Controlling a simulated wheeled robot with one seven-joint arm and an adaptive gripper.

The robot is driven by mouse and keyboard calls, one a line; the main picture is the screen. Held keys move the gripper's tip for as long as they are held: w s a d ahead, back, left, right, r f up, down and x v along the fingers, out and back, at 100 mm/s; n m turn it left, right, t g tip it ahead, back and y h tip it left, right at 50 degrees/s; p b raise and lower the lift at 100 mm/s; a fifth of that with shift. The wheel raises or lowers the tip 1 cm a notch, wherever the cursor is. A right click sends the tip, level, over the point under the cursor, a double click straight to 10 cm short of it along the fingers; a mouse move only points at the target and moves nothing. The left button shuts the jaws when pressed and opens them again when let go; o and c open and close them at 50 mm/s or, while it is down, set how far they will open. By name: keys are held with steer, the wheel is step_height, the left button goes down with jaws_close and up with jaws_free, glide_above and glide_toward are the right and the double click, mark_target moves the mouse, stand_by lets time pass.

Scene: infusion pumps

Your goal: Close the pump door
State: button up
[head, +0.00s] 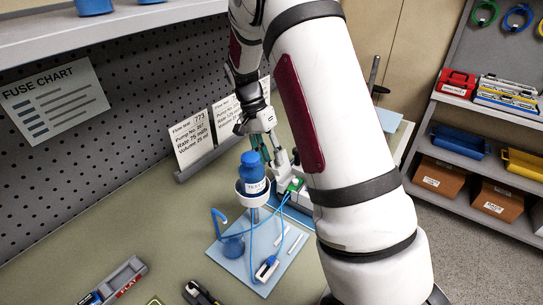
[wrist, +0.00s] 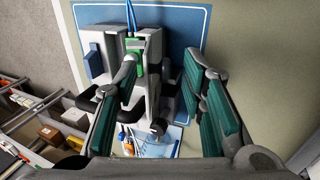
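The white and grey pump (head: 295,184) stands on a blue mat behind the bottle stand in the head view, its right side hidden by my arm. In the wrist view the pump (wrist: 143,95) has a green clip (wrist: 134,52) near its top and a blue block on its left. A pale upright panel (wrist: 169,75) along its right side looks like the door; I cannot tell its exact angle. My gripper (head: 268,151) is above the pump, pointing down. In the wrist view my gripper (wrist: 161,68) has its green-padded fingers spread, one on each side of the panel, with nothing visibly gripped.
A blue bottle (head: 256,173) sits in a white ring holder left of the pump, close to my gripper. A blue tube (head: 281,228) runs down from the pump area to the mat. Cards (head: 191,139) stand behind. The counter at left (head: 120,215) is mostly clear.

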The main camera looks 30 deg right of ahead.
steer(key=shift+f, duration=0.25)
